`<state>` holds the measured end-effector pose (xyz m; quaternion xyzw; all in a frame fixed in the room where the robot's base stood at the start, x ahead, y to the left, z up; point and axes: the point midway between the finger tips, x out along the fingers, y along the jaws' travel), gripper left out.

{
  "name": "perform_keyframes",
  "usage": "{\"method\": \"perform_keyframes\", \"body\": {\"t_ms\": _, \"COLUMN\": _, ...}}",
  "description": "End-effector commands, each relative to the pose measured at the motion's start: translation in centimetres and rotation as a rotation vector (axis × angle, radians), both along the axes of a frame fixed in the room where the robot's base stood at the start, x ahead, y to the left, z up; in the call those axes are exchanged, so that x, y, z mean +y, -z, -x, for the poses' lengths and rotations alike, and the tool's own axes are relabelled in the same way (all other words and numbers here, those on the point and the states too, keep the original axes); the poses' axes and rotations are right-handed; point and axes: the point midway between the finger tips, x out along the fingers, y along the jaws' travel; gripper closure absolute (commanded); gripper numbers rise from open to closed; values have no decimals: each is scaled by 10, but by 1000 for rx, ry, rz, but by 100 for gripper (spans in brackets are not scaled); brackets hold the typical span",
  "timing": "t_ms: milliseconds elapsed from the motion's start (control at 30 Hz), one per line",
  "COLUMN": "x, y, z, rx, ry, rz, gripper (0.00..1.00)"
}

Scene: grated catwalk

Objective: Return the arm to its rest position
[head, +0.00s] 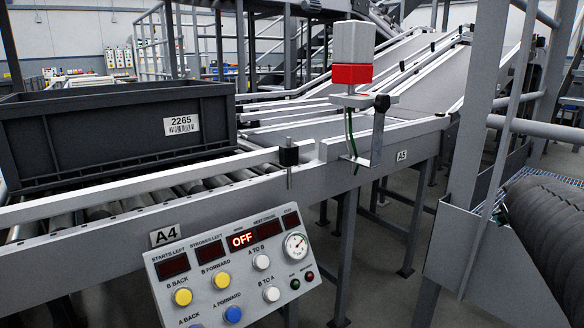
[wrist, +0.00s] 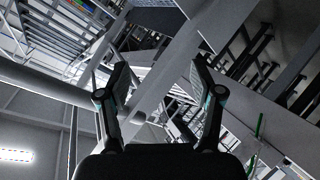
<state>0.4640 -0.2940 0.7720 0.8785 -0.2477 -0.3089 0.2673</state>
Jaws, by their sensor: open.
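My gripper (wrist: 158,85) shows in the wrist view, with its two dark fingers spread apart and nothing between them. Behind the gap I see a grey beam and steel framework, tilted in the picture. The gripper does not show in the head view. No arm link is clearly seen there either, so the arm's pose cannot be told from that view.
A control panel (head: 230,268) with coloured buttons and an "OFF" display hangs on the conveyor rail. A dark grey crate (head: 90,140) marked 2265 sits on rollers at left. A red and white beacon (head: 352,60) stands behind. Grey posts and railing (head: 490,130) rise at right.

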Motion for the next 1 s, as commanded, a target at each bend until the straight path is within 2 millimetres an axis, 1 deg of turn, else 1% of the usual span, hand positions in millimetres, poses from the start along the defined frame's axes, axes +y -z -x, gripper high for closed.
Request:
{"method": "perform_keyframes", "body": {"t_ms": 33, "x": 21, "y": 15, "z": 14, "rx": 31, "ry": 32, "rz": -98, "gripper": 34}}
{"method": "perform_keyframes", "body": {"t_ms": 67, "x": 33, "y": 27, "z": 24, "rx": 52, "ry": 55, "rz": -160, "gripper": 34}}
{"method": "perform_keyframes", "body": {"t_ms": 100, "x": 50, "y": 43, "z": 36, "rx": 84, "ry": 80, "rz": -240, "gripper": 34}}
{"method": "perform_keyframes", "body": {"t_ms": 167, "x": 78, "y": 64, "z": 54, "rx": 131, "ry": 109, "rz": -350, "gripper": 34}}
{"method": "perform_keyframes", "body": {"t_ms": 200, "x": 98, "y": 76, "z": 67, "rx": 166, "ry": 122, "rz": -417, "gripper": 34}}
{"method": "perform_keyframes", "body": {"t_ms": 267, "x": 128, "y": 92, "z": 86, "rx": 219, "ry": 134, "rz": -514, "gripper": 34}}
{"method": "perform_keyframes", "body": {"t_ms": 300, "x": 149, "y": 101, "z": 99, "rx": 256, "ry": 135, "rz": -571, "gripper": 34}}
{"method": "perform_keyframes", "body": {"t_ms": 367, "x": 181, "y": 112, "z": 119, "rx": 311, "ry": 125, "rz": -652, "gripper": 34}}
{"method": "perform_keyframes", "body": {"t_ms": 400, "x": 203, "y": 117, "z": 132, "rx": 345, "ry": 109, "rz": -698, "gripper": 34}}
{"method": "perform_keyframes", "body": {"t_ms": 500, "x": 250, "y": 119, "z": 158, "rx": 394, "ry": 29, "rz": -770, "gripper": 34}}
{"method": "perform_keyframes", "body": {"t_ms": 600, "x": 273, "y": 111, "z": 167, "rx": 393, "ry": -56, "rz": -762, "gripper": 34}}
{"method": "perform_keyframes", "body": {"t_ms": 733, "x": 289, "y": 95, "z": 170, "rx": 380, "ry": -130, "rz": -742, "gripper": 34}}
{"method": "perform_keyframes", "body": {"t_ms": 833, "x": 294, "y": 93, "z": 170, "rx": 384, "ry": -152, "rz": -737, "gripper": 34}}
{"method": "perform_keyframes", "body": {"t_ms": 1000, "x": 295, "y": 93, "z": 170, "rx": 385, "ry": -157, "rz": -735, "gripper": 34}}
